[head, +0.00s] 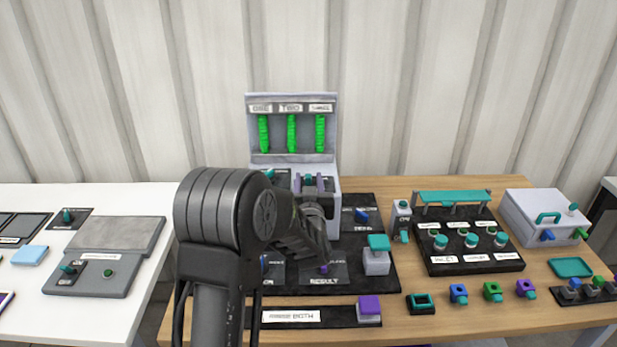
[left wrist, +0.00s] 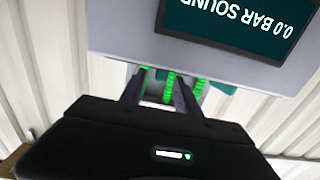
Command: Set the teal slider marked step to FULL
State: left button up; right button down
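My left gripper (head: 309,184) is at the front of the grey manifold housing (head: 292,160), below its green gauges. Its two dark fingers also show in the left wrist view (left wrist: 160,95), spread apart with a gap between them. Bits of teal and the green gauges (left wrist: 168,88) show behind and between the fingers; I cannot tell whether they touch anything. My left arm hides part of the lower panel.
A dark base board (head: 370,285) with a teal-topped block (head: 377,255) lies around the housing. A black box with teal knobs (head: 470,240) and a white box (head: 545,218) stand to the right. A grey panel (head: 105,275) is on the white left table. A display (left wrist: 230,25) reads 0.0 BAR.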

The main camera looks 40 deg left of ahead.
pick_arm(q)
jog(key=shift+w+a, duration=0.35)
jog(key=shift+w, duration=0.1)
grip_shut()
dwell(1.1)
